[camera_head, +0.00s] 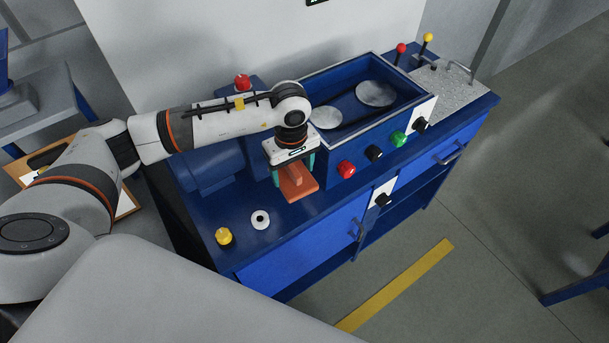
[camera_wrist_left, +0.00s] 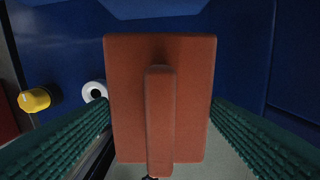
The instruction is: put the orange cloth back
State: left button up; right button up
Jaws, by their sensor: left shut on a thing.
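The orange cloth (camera_head: 299,186) is a flat rectangular pad with a raised ridge along its middle. My left gripper (camera_head: 295,172) points down and is shut on the cloth, near the front edge of the blue bench (camera_head: 290,218). In the left wrist view the cloth (camera_wrist_left: 128,105) fills the space between the green fingers, its ridge running lengthwise. The bench top shows behind it, with paler floor beyond the edge. I cannot tell whether the cloth touches the bench. My right gripper is not in view.
A blue roller tester box (camera_head: 330,143) with two metal discs and coloured knobs stands just right of the gripper. A white ring (camera_head: 260,219) and a yellow knob (camera_head: 224,236) are at the bench's front left. A red button (camera_head: 242,82) is behind my arm.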

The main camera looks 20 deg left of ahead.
aim_at(294, 180)
pick_arm(q)
jog(key=shift+w+r+n, duration=0.2)
jog(key=shift+w+n, duration=0.2)
jog(key=shift+w, duration=0.25)
jog(key=shift+f+p, duration=0.25)
jog(key=shift+p, duration=0.05)
jog(key=f, duration=0.1)
jog(key=f+p, duration=0.1)
jog(key=f, duration=0.2)
jog(key=shift+s+f, duration=0.4)
notch_tip(294, 180, down, 3)
jog(key=shift+w+f+p, duration=0.15)
jog(key=shift+f+p, duration=0.05)
jog(key=shift+p, duration=0.55)
jog(key=shift+f, duration=0.45)
jog(key=o, duration=0.9)
jog(key=shift+o, duration=0.2)
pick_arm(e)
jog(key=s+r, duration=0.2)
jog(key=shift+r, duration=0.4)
